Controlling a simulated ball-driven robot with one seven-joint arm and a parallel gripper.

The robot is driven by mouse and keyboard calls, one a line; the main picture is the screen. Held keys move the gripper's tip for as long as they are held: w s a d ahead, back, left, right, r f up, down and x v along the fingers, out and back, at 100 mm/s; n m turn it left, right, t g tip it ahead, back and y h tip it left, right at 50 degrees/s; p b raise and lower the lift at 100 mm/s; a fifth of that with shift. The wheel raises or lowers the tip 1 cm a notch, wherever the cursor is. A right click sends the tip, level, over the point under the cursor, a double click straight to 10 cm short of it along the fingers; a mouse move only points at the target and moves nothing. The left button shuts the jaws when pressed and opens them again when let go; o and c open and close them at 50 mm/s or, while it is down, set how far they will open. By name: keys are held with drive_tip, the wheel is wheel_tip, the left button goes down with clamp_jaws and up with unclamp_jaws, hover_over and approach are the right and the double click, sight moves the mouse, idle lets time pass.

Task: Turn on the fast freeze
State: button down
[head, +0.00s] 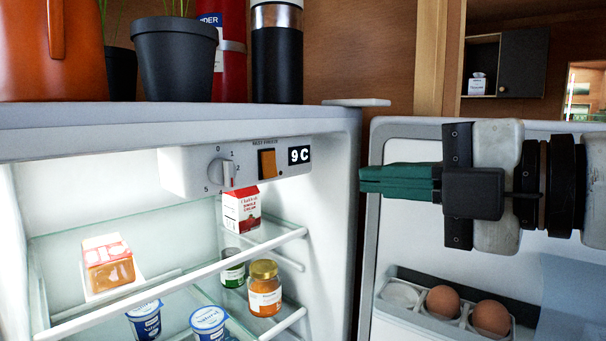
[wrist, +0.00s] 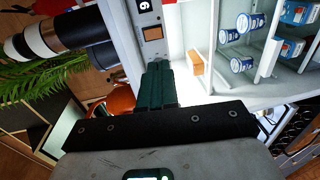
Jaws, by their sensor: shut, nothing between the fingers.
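The fridge's control panel is at the upper part of the open fridge. It carries an orange rocker switch (head: 267,163), a round dial (head: 221,172) to its left and a display (head: 300,155) reading 9 C to its right. The orange switch also shows in the wrist view (wrist: 153,33), just beyond my fingertips. My gripper (head: 362,180) has dark green fingers pressed together, with nothing between them. In the head view it is right of the panel, in front of the open door, pointing left and apart from the switch. The wrist view shows the fingers (wrist: 158,65) pointing toward the panel.
The fridge door (head: 378,150) stands open at right, with eggs (head: 443,302) in its rack. Glass shelves hold a red-and-white carton (head: 241,209), an orange jar (head: 265,288) and yogurt cups (head: 145,319). A plant pot (head: 176,60) and a dark bottle (head: 277,55) stand on top.

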sight(271, 177)
drive_tip(key=p+x, duration=0.3)
drive_tip(key=x, duration=1)
drive_tip(key=shift+s+r, duration=0.15)
drive_tip(key=shift+w+a, duration=0.3)
drive_tip(key=shift+a, duration=0.1)
drive_tip(key=shift+w+a+f, duration=0.1)
drive_tip(key=shift+a+f, duration=0.05)
drive_tip(key=shift+f, duration=0.15)
